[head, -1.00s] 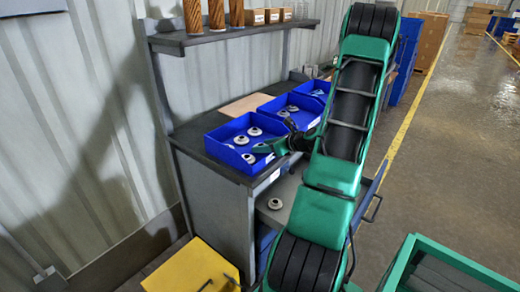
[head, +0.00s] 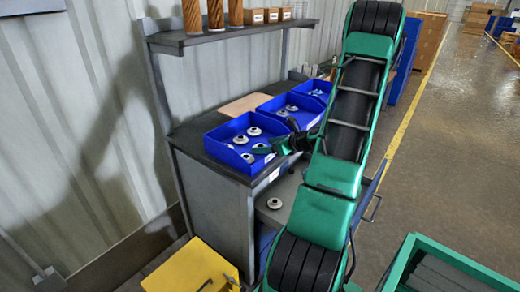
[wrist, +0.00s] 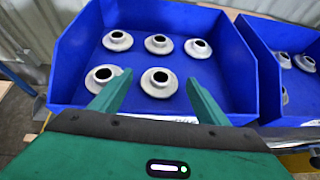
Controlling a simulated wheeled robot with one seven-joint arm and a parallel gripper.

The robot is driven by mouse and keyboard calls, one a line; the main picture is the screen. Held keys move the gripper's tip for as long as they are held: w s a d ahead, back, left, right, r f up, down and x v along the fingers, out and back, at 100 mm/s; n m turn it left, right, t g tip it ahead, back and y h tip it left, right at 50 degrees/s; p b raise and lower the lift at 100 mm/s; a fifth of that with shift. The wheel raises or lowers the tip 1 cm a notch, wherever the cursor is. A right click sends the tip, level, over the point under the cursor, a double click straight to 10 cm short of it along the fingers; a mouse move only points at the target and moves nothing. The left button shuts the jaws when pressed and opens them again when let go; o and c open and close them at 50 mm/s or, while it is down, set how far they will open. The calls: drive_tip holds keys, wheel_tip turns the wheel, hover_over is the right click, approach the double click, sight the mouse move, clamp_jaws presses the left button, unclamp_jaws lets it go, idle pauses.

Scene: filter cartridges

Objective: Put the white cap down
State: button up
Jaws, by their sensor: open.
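Several white caps with dark centre holes sit apart from one another in the nearest blue bin (wrist: 247,75). One white cap (wrist: 159,82) lies between and just beyond the fingertips of my gripper (wrist: 152,90) in the wrist view; another cap (wrist: 102,79) is partly behind the left finger. My gripper is open, holds nothing, and reaches over the bin's near wall. In the head view my gripper (head: 262,151) is at the right side of this bin (head: 230,163), and part of the bin's contents is hidden by it. The caps look alike.
More blue bins (head: 318,88) with caps stand further along the dark bench (head: 190,140). A loose cap (head: 275,203) lies on the lower shelf. A yellow box (head: 195,268) stands in front of the bench, and an upper shelf (head: 230,33) holds brown cylinders and small boxes.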

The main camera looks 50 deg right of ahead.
drive_tip(key=v, duration=1)
drive_tip(key=s+a+n+g+y, duration=0.2)
drive_tip(key=a+n+g, duration=0.5)
drive_tip(key=a+n, duration=0.85)
drive_tip(key=s+a+r+n+g+h, duration=0.1)
drive_tip(key=s+a+r+n+g, duration=0.1)
drive_tip(key=s+a+r+n, duration=0.2)
drive_tip(key=s+a+r+n+g+h, duration=0.1)
drive_tip(key=s+a+r+n+g, duration=0.2)
drive_tip(key=s+a+n, duration=0.4)
drive_tip(key=s+n, duration=0.3)
drive_tip(key=s, duration=0.1)
drive_tip(key=shift+r, duration=0.4)
drive_tip(key=shift+s+d, duration=0.1)
drive_tip(key=shift+s, duration=0.05)
